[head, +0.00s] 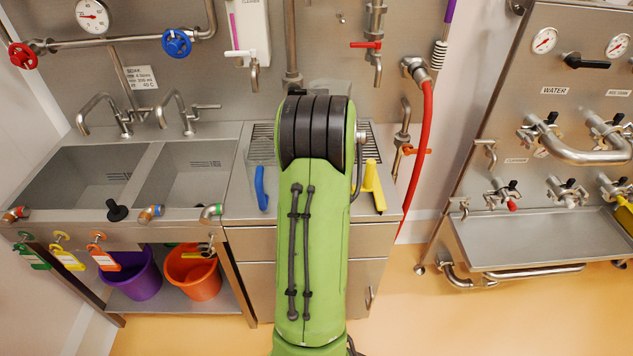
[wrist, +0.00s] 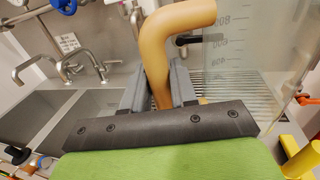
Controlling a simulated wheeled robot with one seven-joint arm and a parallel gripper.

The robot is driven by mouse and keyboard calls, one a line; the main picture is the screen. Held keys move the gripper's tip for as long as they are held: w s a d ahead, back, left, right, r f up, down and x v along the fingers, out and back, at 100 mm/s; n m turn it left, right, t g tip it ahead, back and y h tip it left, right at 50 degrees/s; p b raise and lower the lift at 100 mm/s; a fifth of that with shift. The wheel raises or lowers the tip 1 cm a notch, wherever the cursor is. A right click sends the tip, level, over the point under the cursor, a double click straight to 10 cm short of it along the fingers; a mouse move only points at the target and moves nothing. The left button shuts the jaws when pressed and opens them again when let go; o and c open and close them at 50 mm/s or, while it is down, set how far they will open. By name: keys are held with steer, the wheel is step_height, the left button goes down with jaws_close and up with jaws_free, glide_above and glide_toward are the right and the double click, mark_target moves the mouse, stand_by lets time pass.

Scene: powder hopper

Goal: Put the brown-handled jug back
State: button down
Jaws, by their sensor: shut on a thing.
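The brown handle (wrist: 181,22) of a clear jug fills the upper middle of the wrist view. The jug's clear body (wrist: 262,45), with printed volume marks, is to the right of the handle. My gripper (wrist: 160,88) is shut on this handle, with one grey finger on either side. The jug is in front of a ribbed steel drainer (wrist: 228,88); I cannot tell whether its base touches it. In the head view my green arm hides the gripper and nearly all of the jug.
A blue-handled jug (head: 261,188) stands left of my arm on the steel counter, and a yellow handle (head: 373,186) is to the right. Two sinks (head: 190,170) with taps lie further left. A red hose (head: 426,130) hangs at the right. A valve panel (head: 560,130) stands beyond.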

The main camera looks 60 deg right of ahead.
steer(key=f+b, duration=0.4)
steer(key=f, duration=0.2)
steer(key=f+b, duration=0.5)
steer(key=f, duration=0.1)
steer(key=f+b, duration=0.4)
steer(key=f, duration=0.1)
steer(key=shift+s+a+f, duration=0.35)
steer(key=shift+f, duration=0.05)
steer(key=shift+r, duration=0.2)
steer(key=shift+f, duration=0.1)
steer(key=c, duration=0.9)
jaws_free()
